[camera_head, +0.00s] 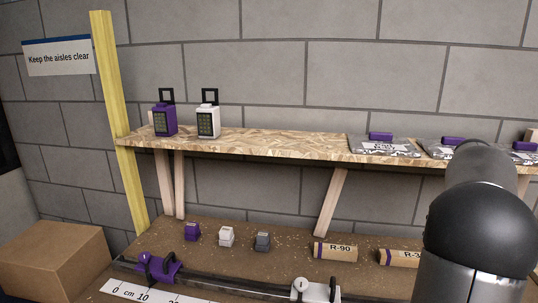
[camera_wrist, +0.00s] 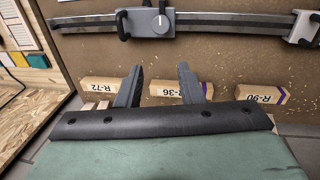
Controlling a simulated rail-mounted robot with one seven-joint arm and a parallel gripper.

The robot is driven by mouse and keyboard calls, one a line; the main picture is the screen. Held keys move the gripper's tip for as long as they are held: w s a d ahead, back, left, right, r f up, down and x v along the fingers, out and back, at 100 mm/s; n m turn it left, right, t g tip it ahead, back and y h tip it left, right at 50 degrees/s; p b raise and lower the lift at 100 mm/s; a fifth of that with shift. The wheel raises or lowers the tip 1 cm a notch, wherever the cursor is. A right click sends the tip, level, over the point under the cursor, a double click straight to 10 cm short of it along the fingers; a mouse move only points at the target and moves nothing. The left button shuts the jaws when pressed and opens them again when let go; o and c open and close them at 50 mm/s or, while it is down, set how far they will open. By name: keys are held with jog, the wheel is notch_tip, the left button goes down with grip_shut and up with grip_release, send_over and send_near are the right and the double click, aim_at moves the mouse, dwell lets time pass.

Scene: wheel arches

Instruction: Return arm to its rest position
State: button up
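My arm (camera_head: 478,225) rises at the right edge of the head view, and it hides part of the bench and shelf behind it. Its end is outside that view. In the wrist view my gripper (camera_wrist: 160,82) shows two dark fingers standing apart with a gap between them. Nothing is held in the gap. A block marked R-36 (camera_wrist: 178,91) lies beyond the fingertips and appears apart from them.
A wooden shelf (camera_head: 270,143) carries two padlock-like items and grey packets. Below, the brown bench (camera_head: 210,238) holds small blocks, an R-90 block (camera_head: 335,251) and a clamp rail. A cardboard box (camera_head: 55,260) stands left. An R-72 block (camera_wrist: 108,86) lies near my fingers.

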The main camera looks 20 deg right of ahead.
jog(key=w+a+f+n+t+y, duration=0.1)
jog(key=a+f, duration=0.1)
jog(key=a, duration=1.1)
jog(key=w+a+f+n, duration=0.1)
jog(key=a+f+n, duration=0.1)
jog(key=a, duration=1.2)
jog(key=s+a+f+n, duration=0.1)
jog(key=s+a+f, duration=0.3)
jog(key=s+a, duration=0.2)
jog(key=s+a+f, duration=0.3)
jog(key=s+a, duration=0.3)
jog(key=a, duration=0.5)
jog(key=shift+s+a+f+n+y, duration=0.15)
jog(key=shift+s+f+n+y, duration=0.2)
jog(key=shift+f+n+y, duration=0.05)
